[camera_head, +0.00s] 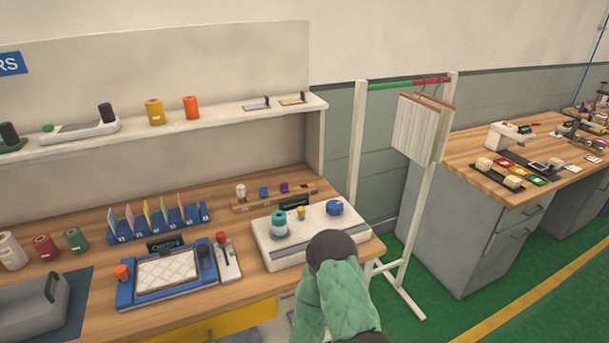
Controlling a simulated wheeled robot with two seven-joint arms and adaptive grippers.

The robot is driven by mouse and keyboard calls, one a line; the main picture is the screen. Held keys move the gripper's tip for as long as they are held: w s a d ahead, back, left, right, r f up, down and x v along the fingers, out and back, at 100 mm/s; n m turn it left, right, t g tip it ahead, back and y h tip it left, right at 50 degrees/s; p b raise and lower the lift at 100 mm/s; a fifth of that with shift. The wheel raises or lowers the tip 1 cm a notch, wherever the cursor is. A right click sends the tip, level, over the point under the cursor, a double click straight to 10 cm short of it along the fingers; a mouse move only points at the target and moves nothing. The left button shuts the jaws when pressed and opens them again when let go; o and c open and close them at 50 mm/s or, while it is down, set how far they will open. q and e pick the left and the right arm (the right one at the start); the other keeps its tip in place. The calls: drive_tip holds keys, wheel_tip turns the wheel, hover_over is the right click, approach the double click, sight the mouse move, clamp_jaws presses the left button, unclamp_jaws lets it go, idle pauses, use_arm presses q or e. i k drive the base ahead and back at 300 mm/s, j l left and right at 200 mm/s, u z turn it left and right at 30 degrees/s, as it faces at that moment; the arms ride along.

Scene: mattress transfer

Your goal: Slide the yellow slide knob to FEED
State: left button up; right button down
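The yellow slide knob (301,213) sits on top of a white control box (264,243) at the right end of the wooden bench. A teal knob (279,223) stands to its left and a blue round knob (334,208) to its right. A small dark display (295,201) is behind it. No FEED lettering is readable. No gripper fingers show in this view.
A blue tray (125,294) with a white quilted pad (168,270) lies left of the box. A blue rack (123,234) with coloured cards stands behind it. A shelf (230,118) runs above the bench. A hanging rack (357,140) stands at the right.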

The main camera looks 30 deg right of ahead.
sight(301, 211)
drive_tip(key=i+l, duration=0.15)
drive_tip(key=l, duration=0.25)
drive_tip(key=i+l+u, duration=0.1)
drive_tip(key=l, duration=0.25)
drive_tip(key=i+l, duration=0.15)
drive_tip(key=l, duration=0.25)
drive_tip(key=u, duration=0.05)
